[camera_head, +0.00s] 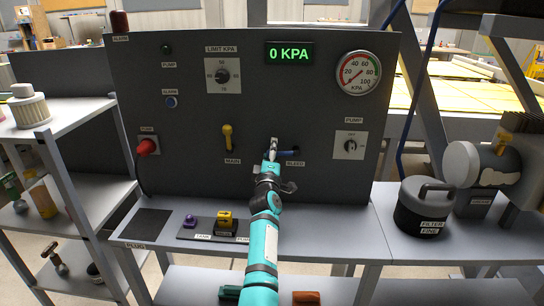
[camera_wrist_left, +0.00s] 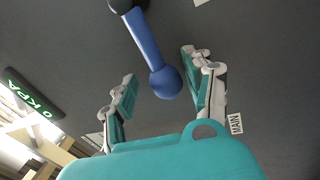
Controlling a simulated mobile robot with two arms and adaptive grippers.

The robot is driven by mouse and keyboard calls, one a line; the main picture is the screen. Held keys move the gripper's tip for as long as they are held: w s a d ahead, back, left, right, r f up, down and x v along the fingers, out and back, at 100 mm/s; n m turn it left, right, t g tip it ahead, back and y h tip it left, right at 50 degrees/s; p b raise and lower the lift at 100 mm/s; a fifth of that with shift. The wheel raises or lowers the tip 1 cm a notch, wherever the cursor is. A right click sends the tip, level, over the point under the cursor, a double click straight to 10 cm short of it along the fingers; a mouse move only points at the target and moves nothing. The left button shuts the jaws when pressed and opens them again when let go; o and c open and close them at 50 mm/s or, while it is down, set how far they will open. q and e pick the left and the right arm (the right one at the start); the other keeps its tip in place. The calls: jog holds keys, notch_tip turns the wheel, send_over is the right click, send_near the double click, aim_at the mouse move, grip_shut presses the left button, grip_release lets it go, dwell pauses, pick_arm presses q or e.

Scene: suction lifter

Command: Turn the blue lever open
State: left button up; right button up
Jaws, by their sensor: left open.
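The blue lever (camera_wrist_left: 145,42) shows in the left wrist view, running from a dark pivot at the top down to a round knob. My left gripper (camera_wrist_left: 160,92) is open, with one finger on each side of the knob end in that view. Neither finger visibly touches it; the depth between them is hard to tell. In the head view my left gripper (camera_head: 273,150) is in front of the panel by the BLEED label and hides most of the blue lever (camera_head: 291,153). My right gripper is not in view.
The grey panel (camera_head: 330,110) carries a yellow MAIN lever (camera_head: 228,138), a red knob (camera_head: 147,147), a pressure gauge (camera_head: 359,73) and a display reading 0 KPA (camera_head: 289,53). A filter canister (camera_head: 424,205) stands right. Small purple and yellow parts sit on the bench's left.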

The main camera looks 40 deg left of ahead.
aim_at(273, 118)
pick_arm(q)
notch_tip(273, 118, up, 9)
jog(key=shift+f, duration=0.1)
dwell(0.3)
